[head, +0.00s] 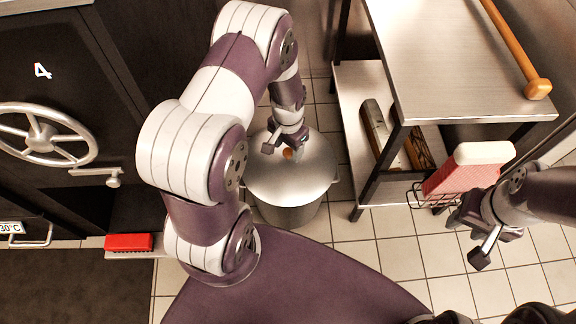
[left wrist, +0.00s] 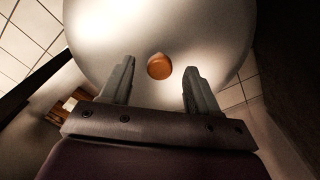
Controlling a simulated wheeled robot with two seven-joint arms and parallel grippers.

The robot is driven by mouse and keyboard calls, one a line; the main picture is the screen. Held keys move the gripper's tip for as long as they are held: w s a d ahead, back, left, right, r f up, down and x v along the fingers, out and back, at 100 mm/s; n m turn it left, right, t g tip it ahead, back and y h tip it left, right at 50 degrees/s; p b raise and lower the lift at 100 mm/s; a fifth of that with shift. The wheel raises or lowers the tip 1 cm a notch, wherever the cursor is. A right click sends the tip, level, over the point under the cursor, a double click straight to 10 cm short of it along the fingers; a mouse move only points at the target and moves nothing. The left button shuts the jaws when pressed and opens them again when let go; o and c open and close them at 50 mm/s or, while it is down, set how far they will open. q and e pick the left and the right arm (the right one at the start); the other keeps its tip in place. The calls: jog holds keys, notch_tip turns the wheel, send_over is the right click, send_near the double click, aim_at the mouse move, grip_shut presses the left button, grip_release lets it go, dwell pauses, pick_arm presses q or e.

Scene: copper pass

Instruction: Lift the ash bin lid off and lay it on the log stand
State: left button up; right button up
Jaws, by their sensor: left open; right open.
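The ash bin (head: 290,214) is a grey metal bin standing on the tiled floor. Its domed round lid (head: 312,181) sits on it and has an orange-brown knob (head: 288,154). My left gripper (head: 286,149) is open just over the lid. In the left wrist view the knob (left wrist: 159,66) shows between the two spread fingers, with gaps on both sides; contact with the lid (left wrist: 215,35) cannot be told. The log stand (head: 430,65) is a steel-topped stand at right, with logs (head: 376,130) on its lower shelf. My right gripper (head: 468,238) is open and empty, below the stand.
A wooden-handled tool (head: 515,48) lies along the right of the stand's top; the rest of the top is clear. A red and white container (head: 466,171) sits in a wire basket at the stand's front. A black oven door with a handwheel (head: 45,135) and a red block (head: 128,242) are at left.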

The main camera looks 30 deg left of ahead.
pick_arm(q)
jog(key=shift+f, duration=0.65)
jog(key=shift+r, duration=0.15)
jog(key=shift+c, duration=0.2)
grip_shut()
jog(key=shift+r, duration=0.1)
